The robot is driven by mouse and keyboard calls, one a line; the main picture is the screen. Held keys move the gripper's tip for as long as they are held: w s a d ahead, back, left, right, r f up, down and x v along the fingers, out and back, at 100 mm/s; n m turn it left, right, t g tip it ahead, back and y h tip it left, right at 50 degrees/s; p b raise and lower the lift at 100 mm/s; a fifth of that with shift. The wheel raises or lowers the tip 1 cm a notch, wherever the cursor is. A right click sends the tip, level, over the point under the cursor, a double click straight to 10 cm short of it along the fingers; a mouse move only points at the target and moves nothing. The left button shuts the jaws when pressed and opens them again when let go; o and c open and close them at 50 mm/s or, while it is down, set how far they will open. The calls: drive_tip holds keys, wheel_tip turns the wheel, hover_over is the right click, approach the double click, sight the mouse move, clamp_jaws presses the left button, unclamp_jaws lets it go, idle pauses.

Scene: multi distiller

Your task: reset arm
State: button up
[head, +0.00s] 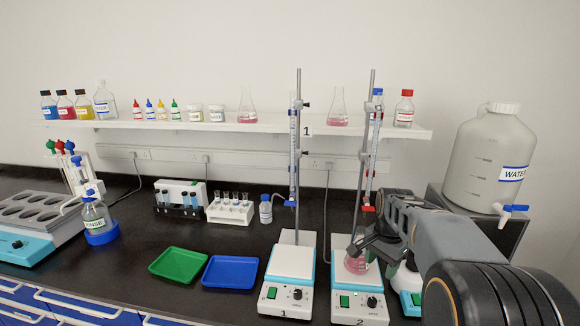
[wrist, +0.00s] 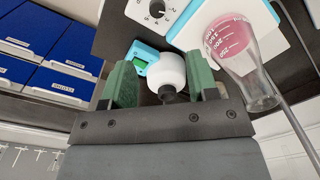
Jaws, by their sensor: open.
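My gripper (head: 378,257) is at the end of my arm, in front of the right-hand stirrer plate (head: 361,302), which is labelled 2. In the wrist view its two green fingers (wrist: 163,84) stand apart. A white rounded object (wrist: 166,72) with a dark tip shows between them; I cannot tell whether the fingers touch it. A conical flask (head: 356,265) with pink liquid stands on stirrer plate 2, just left of the gripper. The flask also shows in the wrist view (wrist: 236,50), right of the fingers and clear of them.
A clamp stand with a burette (head: 369,160) rises behind the flask. Stirrer plate 1 (head: 291,278) stands to the left, another teal-edged device (head: 411,303) partly behind my arm. A water carboy (head: 487,155) is at right. Green (head: 179,265) and blue (head: 230,272) trays lie on the bench.

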drive_tip(key=s+a+n+t, duration=0.1)
drive_tip(key=s+a+n, duration=0.4)
drive_tip(key=s, duration=0.3)
drive_tip(key=s+a+n+t, duration=0.2)
drive_tip(key=s+a+n, duration=0.2)
drive_tip(key=s+n, duration=0.2)
drive_tip(key=shift+s+a+f+n+t, duration=0.3)
drive_tip(key=shift+s+a+f, duration=0.1)
drive_tip(key=shift+s, duration=0.75)
